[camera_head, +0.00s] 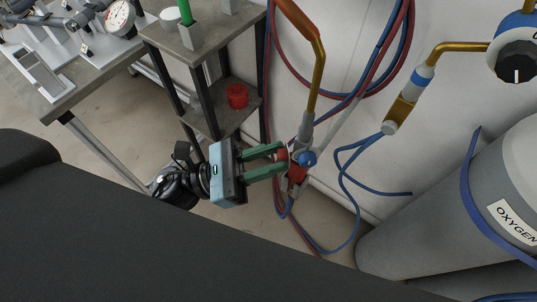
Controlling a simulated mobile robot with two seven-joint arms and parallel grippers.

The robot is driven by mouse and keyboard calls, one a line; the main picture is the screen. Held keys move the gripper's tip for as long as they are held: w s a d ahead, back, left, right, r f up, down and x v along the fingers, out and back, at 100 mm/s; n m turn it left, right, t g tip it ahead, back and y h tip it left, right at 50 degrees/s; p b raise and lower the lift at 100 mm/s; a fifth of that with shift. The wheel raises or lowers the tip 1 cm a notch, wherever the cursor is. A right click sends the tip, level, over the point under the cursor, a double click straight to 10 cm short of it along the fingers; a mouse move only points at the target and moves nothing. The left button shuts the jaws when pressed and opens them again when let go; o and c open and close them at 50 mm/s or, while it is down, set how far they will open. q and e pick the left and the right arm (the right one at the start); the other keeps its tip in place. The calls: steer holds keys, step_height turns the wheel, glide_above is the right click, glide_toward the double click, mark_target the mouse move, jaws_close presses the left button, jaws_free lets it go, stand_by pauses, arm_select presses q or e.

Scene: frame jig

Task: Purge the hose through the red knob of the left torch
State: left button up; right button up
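The torch (307,128) hangs against the white panel, with a brass tube on top and a grey body below. At its lower end are a blue knob (308,158) and a red knob (283,155). My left gripper (284,157) reaches in from the left with its two green fingers apart. The fingertips are at the red knob, which shows between them and is partly hidden. I cannot tell whether the fingers press on it. Red and blue hoses (284,205) run down below the torch. My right gripper is not in view.
A shelf stand (215,120) with a red cup (237,95) is behind my gripper. A workbench (85,80) is at the upper left.

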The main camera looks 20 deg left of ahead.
arm_select(q)
steer(key=c, duration=0.4)
steer(key=shift+o, duration=0.2)
steer(key=shift+n, duration=0.3)
steer(key=n+t+y+p, duration=0.1)
steer(key=n, duration=0.2)
steer(key=n+t+y+p, duration=0.1)
steer(key=n, duration=0.2)
steer(key=n+t+y+p, duration=0.1)
steer(key=n+p, duration=0.1)
steer(key=shift+s+d+r+n+t, duration=0.1)
steer(key=shift+s+r+n+t, duration=0.1)
steer(key=shift+n+t, duration=0.2)
steer(key=shift+n, duration=0.3)
steer(key=shift+f+y, duration=0.1)
steer(key=shift+y, duration=0.2)
